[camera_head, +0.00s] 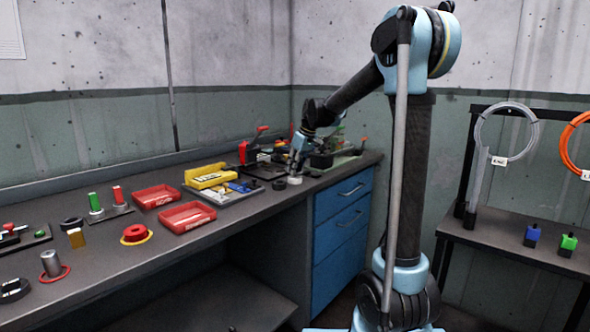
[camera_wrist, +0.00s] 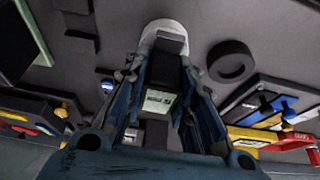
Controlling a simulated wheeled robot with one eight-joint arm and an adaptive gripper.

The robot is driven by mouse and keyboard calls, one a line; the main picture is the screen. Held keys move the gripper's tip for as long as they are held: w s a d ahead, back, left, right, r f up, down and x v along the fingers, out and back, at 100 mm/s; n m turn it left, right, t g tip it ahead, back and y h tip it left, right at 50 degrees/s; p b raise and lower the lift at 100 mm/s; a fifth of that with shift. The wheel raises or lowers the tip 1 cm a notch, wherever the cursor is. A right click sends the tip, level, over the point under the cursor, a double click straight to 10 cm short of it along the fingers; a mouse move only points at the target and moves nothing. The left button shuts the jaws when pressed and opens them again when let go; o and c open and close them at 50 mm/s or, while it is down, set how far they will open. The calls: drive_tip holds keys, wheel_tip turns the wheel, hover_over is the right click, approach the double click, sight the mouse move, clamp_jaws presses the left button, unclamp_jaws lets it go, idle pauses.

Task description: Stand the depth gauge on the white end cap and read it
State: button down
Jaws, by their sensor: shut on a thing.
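The depth gauge (camera_wrist: 160,99) is a dark block with a small pale display, seen between my gripper's fingers in the wrist view. My gripper (camera_wrist: 168,70) is shut on it. The white end cap (camera_wrist: 163,27) lies just beyond the fingertips, and the gauge's dark end overlaps it in this view. Whether the gauge touches the cap cannot be told. In the head view the white end cap (camera_head: 294,180) sits on the bench near its front edge, with my gripper (camera_head: 295,168) right above it. The gauge is too small to make out there, and the display's reading is not legible.
A black ring (camera_wrist: 232,61) lies beside the cap. A grey tray (camera_head: 222,199) with yellow and blue tools stands left of it. Red trays (camera_head: 187,216) stand further left. A red-handled device (camera_head: 250,150) and a green board (camera_head: 345,163) are close behind and right.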

drive_tip(key=shift+f, duration=0.55)
idle(1.1)
drive_tip(key=c, duration=1.2)
unclamp_jaws()
drive_tip(key=shift+c, duration=0.2)
drive_tip(key=v, duration=1.2)
drive_tip(key=s+d+f+m+h, duration=0.1)
drive_tip(key=s+d+f+m, duration=0.2)
drive_tip(key=s, duration=0.4)
drive_tip(key=s+d+f, duration=0.3)
drive_tip(key=s+d, duration=0.3)
drive_tip(key=s+d+f+m+h, duration=0.1)
drive_tip(key=s+d+f+m, duration=0.1)
drive_tip(key=s+d+f, duration=0.35)
drive_tip(key=s+d+f+m, duration=0.2)
drive_tip(key=s+d+f, duration=0.1)
drive_tip(key=s+f, duration=0.4)
drive_tip(key=s+d+f+m+h, duration=0.1)
drive_tip(key=s+d+f+m, duration=0.2)
drive_tip(key=s+f, duration=0.5)
drive_tip(key=s, duration=0.4)
drive_tip(key=shift+s+f+g, duration=0.15)
drive_tip(key=shift+g, duration=0.15)
